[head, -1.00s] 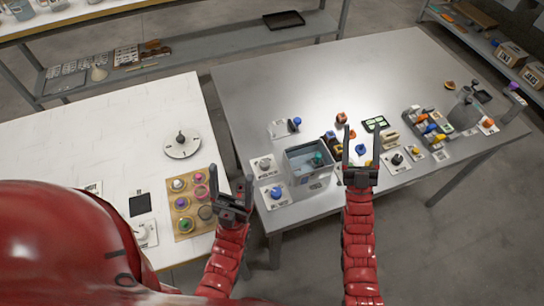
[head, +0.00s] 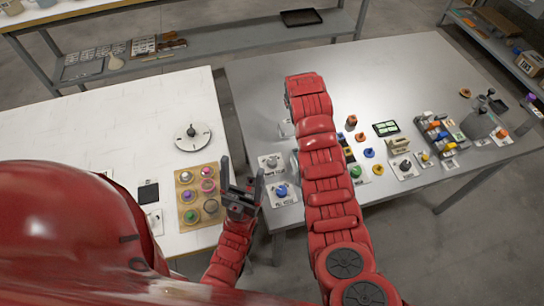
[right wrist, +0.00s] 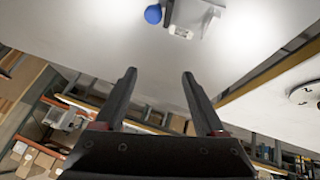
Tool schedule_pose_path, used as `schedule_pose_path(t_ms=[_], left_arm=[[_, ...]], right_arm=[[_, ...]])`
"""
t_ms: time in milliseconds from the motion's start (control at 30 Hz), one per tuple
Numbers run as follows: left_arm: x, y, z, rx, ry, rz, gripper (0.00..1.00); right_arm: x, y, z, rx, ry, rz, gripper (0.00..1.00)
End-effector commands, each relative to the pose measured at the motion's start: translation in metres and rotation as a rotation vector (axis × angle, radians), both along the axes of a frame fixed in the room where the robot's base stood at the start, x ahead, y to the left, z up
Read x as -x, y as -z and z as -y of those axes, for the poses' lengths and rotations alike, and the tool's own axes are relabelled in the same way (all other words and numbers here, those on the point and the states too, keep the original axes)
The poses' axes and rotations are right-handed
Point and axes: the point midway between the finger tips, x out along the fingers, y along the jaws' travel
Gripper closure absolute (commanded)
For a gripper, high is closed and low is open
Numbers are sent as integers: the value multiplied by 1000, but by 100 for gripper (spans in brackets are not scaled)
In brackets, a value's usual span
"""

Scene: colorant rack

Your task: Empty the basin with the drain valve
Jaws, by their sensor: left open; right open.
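The basin is almost wholly hidden behind my right arm in the head view. A plate with a blue knob (head: 281,191) and a plate with a grey knob (head: 269,162) sit on the grey table left of the arm. A blue ball on a pale plate (right wrist: 153,14) shows at the top of the right wrist view, beyond the fingertips; I cannot tell for sure if it is the drain valve. My right gripper (right wrist: 158,75) is open and empty, and apart from that ball. My left gripper (head: 242,168) is open and empty near the gap between the tables.
A tan board with several coloured knobs (head: 180,202) and a round dial (head: 193,137) sit on the white table. Several small coloured parts and a rack (head: 440,134) stand right of my arm. The back of the grey table (head: 390,75) is clear.

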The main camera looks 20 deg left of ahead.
Motion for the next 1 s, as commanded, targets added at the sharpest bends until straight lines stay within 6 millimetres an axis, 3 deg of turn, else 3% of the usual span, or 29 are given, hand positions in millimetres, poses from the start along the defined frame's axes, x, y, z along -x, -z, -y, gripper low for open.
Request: schedule_pose_path(t_ms=[33,200,333,467,567,800,1000], left_arm=[[0,-2,0,0,0,0,24],[0,-3,0,0,0,0,24],[0,-4,0,0,0,0,24],[0,-3,0,0,0,0,24],[0,-1,0,0,0,0,24],[0,21,0,0,0,0,24],[0,0,0,0,0,0,24]], right_arm=[[22,-11,-13,27,-11,-96,28],[105,-35,-30,121,-50,-416,28],[145,-50,-33,162,-74,-555,28],[158,-51,-33,177,-82,-601,28],[158,-40,-33,181,-83,-601,28],[158,12,-32,176,-82,-601,28],[160,49,-33,180,-83,-606,28]])
